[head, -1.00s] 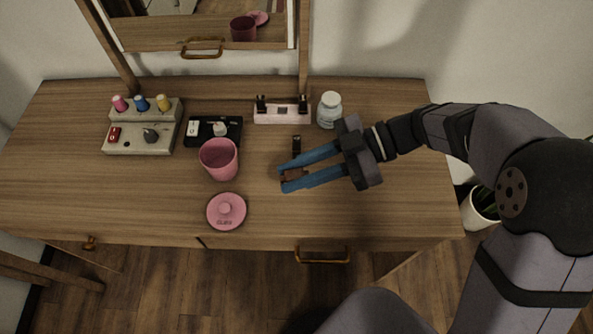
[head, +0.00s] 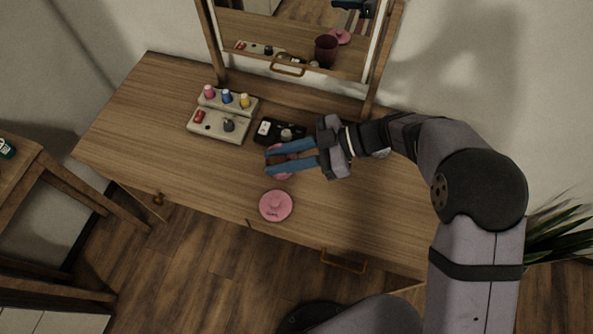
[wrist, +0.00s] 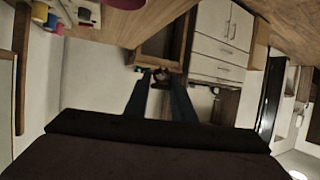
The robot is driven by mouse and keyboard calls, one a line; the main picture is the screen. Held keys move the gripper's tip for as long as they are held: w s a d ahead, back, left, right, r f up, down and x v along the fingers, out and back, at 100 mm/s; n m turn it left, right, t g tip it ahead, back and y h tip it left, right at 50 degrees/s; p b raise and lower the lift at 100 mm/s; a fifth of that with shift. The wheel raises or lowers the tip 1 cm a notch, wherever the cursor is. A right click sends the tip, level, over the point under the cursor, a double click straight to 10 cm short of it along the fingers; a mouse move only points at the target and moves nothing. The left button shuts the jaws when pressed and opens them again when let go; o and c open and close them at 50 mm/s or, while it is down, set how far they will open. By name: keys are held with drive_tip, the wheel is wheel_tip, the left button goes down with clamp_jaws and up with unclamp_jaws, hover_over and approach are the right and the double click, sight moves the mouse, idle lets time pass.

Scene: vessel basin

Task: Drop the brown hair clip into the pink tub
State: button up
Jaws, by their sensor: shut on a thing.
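My gripper (head: 268,161) has long blue fingers and is above the pink tub (head: 283,160) in the head view. The fingers cover much of the tub, and only pink parts show between and beside them. The fingers are shut on the small brown hair clip (wrist: 160,76), which shows between the fingertips in the wrist view. In the head view the clip is hard to make out. I cannot tell how high the clip is above the tub's rim.
A round pink lid (head: 276,206) lies on the wooden table (head: 190,175) in front of the tub. A black tray (head: 279,131) and a pale stand with bottles (head: 220,123) are behind. A mirror (head: 290,40) stands at the back. The table's left part is clear.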

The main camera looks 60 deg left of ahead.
drive_tip(key=w+a+r+m+t+y, duration=0.1)
drive_tip(key=w+a+m+y, duration=0.15)
drive_tip(key=a, duration=0.25)
drive_tip(key=shift+n, duration=0.25)
drive_tip(key=f+b, duration=0.5)
drive_tip(key=b, duration=0.1)
drive_tip(key=shift+w+f, duration=0.35)
drive_tip(key=shift+f, duration=0.05)
drive_tip(key=o, duration=1.1)
drive_tip(key=shift+w, duration=0.1)
drive_tip(key=b+v, duration=0.1)
drive_tip(key=v, duration=0.6)
drive_tip(key=shift+r+b, duration=0.2)
drive_tip(key=shift+b, duration=0.15)
drive_tip(key=shift+w, duration=0.15)
